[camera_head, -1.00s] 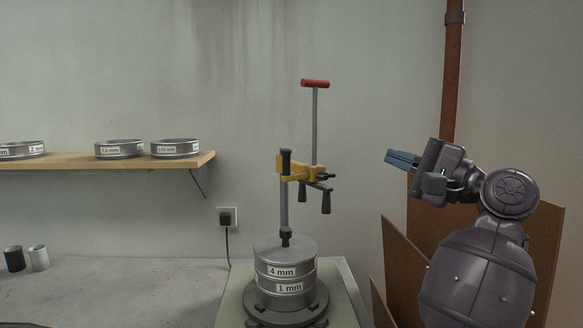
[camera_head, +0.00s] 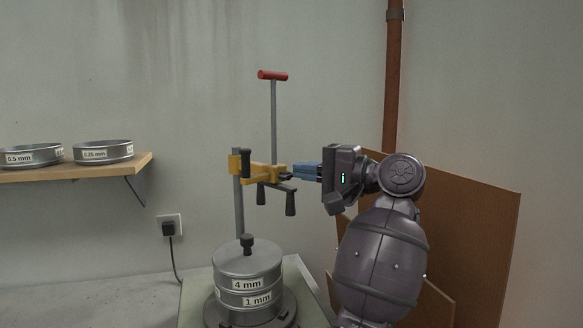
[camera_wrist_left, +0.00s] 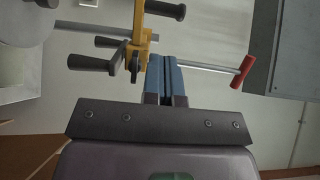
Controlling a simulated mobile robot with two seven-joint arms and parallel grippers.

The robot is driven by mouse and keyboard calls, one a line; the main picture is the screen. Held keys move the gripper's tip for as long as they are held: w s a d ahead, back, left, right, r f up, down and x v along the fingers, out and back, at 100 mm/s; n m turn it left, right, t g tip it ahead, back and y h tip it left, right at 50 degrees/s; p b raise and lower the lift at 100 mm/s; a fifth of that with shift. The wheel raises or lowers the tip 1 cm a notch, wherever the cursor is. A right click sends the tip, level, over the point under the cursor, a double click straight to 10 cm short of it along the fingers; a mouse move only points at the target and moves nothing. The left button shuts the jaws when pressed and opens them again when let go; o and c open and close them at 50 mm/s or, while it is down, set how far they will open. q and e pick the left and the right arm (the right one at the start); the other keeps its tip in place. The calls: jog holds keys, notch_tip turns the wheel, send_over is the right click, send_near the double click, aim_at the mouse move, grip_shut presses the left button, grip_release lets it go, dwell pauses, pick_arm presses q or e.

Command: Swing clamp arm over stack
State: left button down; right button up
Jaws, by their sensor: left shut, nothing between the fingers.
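The sieve stack (camera_head: 248,292), labelled 4 mm and 1 mm, stands upright on a dark round base, a black knob (camera_head: 247,243) on its lid. Black handles hang from the arm. An upright rod with a red T-handle (camera_head: 273,75) rises from it. My left gripper (camera_head: 296,171) is shut and empty, its blue fingertips at the arm's right end; I cannot tell if they touch. The left wrist view shows the fingers (camera_wrist_left: 165,75) beside the yellow arm (camera_wrist_left: 141,42).
A wooden shelf (camera_head: 80,171) with sieves is on the left wall, above a plugged socket (camera_head: 169,226). Brown boards (camera_head: 460,220) lean against the wall behind my arm, near a rusty pipe (camera_head: 393,90). The bench left of the stack looks clear.

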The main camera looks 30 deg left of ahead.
aim_at(242, 162)
pick_arm(q)
jog(key=s+a+p, duration=0.1)
jog(key=a, duration=0.7)
jog(key=shift+a, duration=0.2)
pick_arm(e)
jog(key=shift+r, duration=0.65)
pick_arm(q)
jog(key=shift+s, duration=0.1)
